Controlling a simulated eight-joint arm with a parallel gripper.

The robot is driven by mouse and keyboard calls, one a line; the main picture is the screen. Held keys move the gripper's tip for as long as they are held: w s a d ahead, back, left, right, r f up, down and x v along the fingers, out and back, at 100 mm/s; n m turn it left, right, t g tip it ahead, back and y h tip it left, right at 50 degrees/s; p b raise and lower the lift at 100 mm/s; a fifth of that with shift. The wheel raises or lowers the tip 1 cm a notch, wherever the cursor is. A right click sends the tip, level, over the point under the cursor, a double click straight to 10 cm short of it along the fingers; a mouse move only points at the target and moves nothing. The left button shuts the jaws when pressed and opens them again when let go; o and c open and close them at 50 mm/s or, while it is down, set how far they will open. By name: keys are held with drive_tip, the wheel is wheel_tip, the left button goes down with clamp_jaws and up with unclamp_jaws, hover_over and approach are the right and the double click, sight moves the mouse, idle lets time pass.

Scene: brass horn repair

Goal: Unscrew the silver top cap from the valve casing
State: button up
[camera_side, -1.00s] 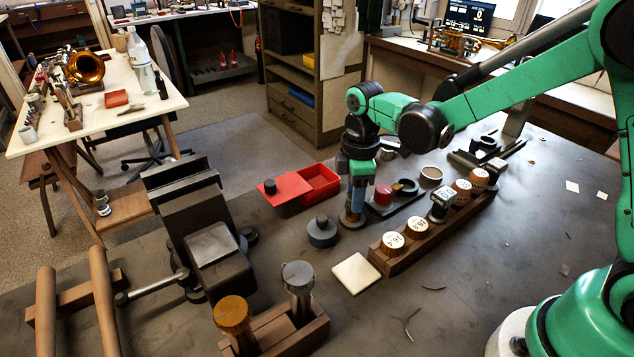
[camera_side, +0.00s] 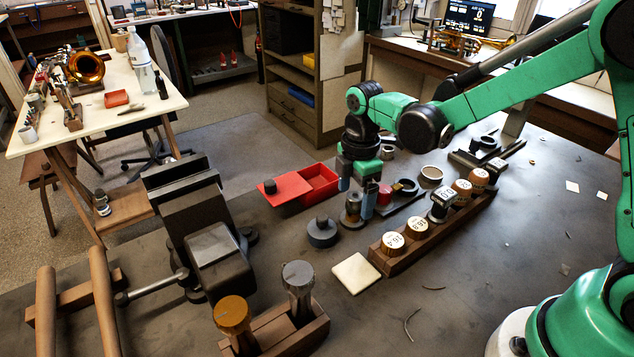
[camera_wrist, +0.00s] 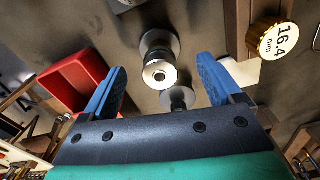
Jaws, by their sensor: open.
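In the wrist view a silver round top, which I take for the silver top cap (camera_wrist: 159,74), faces me on the upright casing. My gripper (camera_side: 358,192) points down over it, with its blue fingers wide apart. In the wrist view the fingers of my gripper (camera_wrist: 160,82) stand left and right of the cap with clear gaps. The cap looks seated on the casing; its thread is not visible.
A red bin (camera_side: 320,180) stands behind left. A dark disc with a knob (camera_side: 322,232) is in front left. A wooden rack (camera_side: 405,258) with labelled blocks runs along the right. A pale square pad (camera_side: 356,273) lies in front. A second grey round piece (camera_wrist: 178,98) shows near the casing.

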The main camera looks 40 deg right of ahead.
drive_tip(key=m, duration=1.6)
drive_tip(key=shift+c, duration=0.3)
